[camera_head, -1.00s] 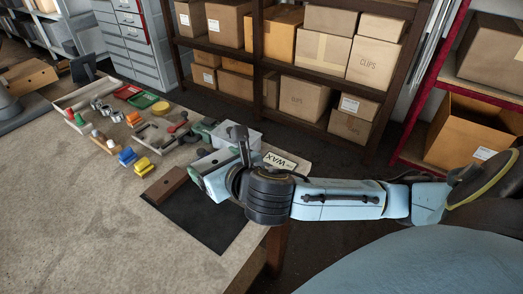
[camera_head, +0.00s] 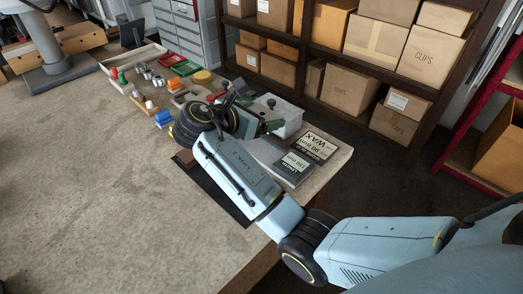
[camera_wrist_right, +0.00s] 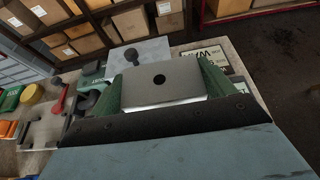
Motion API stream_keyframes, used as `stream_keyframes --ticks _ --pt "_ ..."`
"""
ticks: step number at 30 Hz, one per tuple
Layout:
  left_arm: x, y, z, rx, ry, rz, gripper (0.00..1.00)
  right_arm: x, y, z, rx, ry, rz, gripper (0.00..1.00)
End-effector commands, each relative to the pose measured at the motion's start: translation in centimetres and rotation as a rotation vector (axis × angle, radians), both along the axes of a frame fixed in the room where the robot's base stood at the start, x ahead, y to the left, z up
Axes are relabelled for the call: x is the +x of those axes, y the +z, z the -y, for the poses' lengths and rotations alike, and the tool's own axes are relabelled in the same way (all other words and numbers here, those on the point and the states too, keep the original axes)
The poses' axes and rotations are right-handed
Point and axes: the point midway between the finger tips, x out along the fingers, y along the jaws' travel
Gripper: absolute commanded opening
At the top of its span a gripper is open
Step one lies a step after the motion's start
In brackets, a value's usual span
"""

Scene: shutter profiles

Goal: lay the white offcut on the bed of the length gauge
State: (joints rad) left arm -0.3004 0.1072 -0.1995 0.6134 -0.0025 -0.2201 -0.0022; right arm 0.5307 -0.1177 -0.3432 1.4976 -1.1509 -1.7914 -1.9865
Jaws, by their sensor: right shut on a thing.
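My right gripper (camera_head: 264,127) is above the far right part of the bench. In the right wrist view its two green fingers (camera_wrist_right: 160,88) are shut on a pale grey-white block, which I take for the white offcut (camera_wrist_right: 150,94). A round black hole or spot shows on its face. In the head view I cannot make the offcut out behind the arm. A teal part (camera_wrist_right: 95,78) lies just left of the fingers and may belong to the length gauge. My arm and gripper cover much of this area, so I cannot identify the bed. My left gripper is not in view.
A white box with a black knob (camera_head: 285,113) stands beyond the gripper. A dark mat (camera_head: 225,195) is partly under my arm. Several small items and trays (camera_head: 180,67) stand to the left. The near bench top (camera_head: 110,190) is clear.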

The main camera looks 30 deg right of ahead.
Motion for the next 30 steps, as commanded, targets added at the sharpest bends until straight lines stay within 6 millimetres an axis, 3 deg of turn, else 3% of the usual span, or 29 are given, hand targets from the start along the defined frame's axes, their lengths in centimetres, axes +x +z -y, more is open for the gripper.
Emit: stream_keyframes --ticks 6,11,18,23,30 --pt "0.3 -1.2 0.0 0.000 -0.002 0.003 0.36 -0.1 -3.8 0.0 -0.002 -0.002 -0.003 0.59" --pt "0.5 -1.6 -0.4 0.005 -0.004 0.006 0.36 0.0 -5.3 0.0 -0.002 0.000 -0.002 0.59" --pt "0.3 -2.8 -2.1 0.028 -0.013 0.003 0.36 0.0 -9.1 0.0 -0.002 0.000 -0.003 0.59" --pt "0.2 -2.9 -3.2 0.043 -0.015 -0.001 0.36 0.0 -9.7 0.0 -0.001 0.000 0.000 0.59" --pt "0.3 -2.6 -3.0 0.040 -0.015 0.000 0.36 0.0 -9.7 0.0 -0.002 0.001 -0.001 0.59"
